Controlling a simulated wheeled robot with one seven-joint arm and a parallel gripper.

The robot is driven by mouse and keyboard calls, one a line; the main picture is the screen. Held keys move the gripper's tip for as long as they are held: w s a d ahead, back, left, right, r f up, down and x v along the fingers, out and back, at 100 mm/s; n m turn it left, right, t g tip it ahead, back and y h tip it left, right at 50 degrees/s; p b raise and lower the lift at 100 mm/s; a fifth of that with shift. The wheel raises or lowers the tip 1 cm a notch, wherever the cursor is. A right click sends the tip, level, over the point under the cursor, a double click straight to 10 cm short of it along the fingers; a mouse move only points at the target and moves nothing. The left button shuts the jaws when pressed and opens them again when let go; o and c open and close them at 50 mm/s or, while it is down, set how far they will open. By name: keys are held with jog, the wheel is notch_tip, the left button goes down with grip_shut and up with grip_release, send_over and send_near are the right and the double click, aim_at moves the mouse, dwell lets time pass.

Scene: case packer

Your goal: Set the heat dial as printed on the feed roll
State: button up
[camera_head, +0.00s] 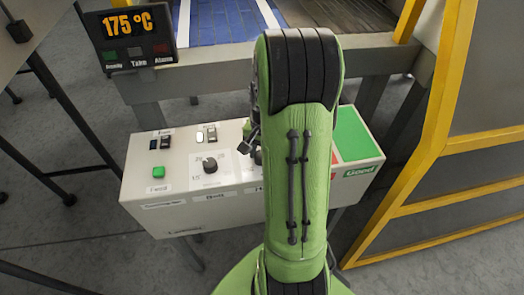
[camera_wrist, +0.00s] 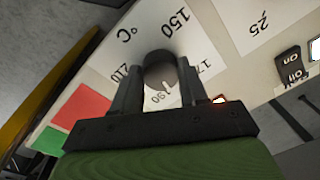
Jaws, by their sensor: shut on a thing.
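The heat dial (camera_wrist: 160,70) is a dark round knob on a white plate in the wrist view, with 150, 190, 210 and °C printed around it and a partly hidden 17-something. Its white mark points toward the stretch between 190 and that hidden number, nearer 190. My gripper (camera_wrist: 160,88) is shut on the dial, one finger on each side. In the head view my gripper (camera_head: 253,145) is at the control box, and my arm hides the heat dial. A display (camera_head: 128,22) reads 175 °C. I cannot make out the feed roll's print.
The control box (camera_head: 160,220) carries another dark knob (camera_head: 210,164), a green button (camera_head: 158,172), small rocker switches and a green Good panel (camera_head: 355,135). A yellow frame (camera_head: 440,120) stands close on the right. A blue belt (camera_head: 222,22) lies behind the box.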

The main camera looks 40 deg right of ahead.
jog(key=m, duration=0.5)
jog(key=shift+w+m, duration=0.1)
jog(key=shift+m, duration=0.2)
dwell(0.4)
jog(key=o, duration=1.1)
jog(key=shift+c, duration=0.2)
jog(key=shift+r, duration=0.1)
notch_tip(320, 180, up, 16)
jog(key=s+p, duration=0.1)
jog(key=p, duration=0.3)
jog(key=shift+f, duration=0.2)
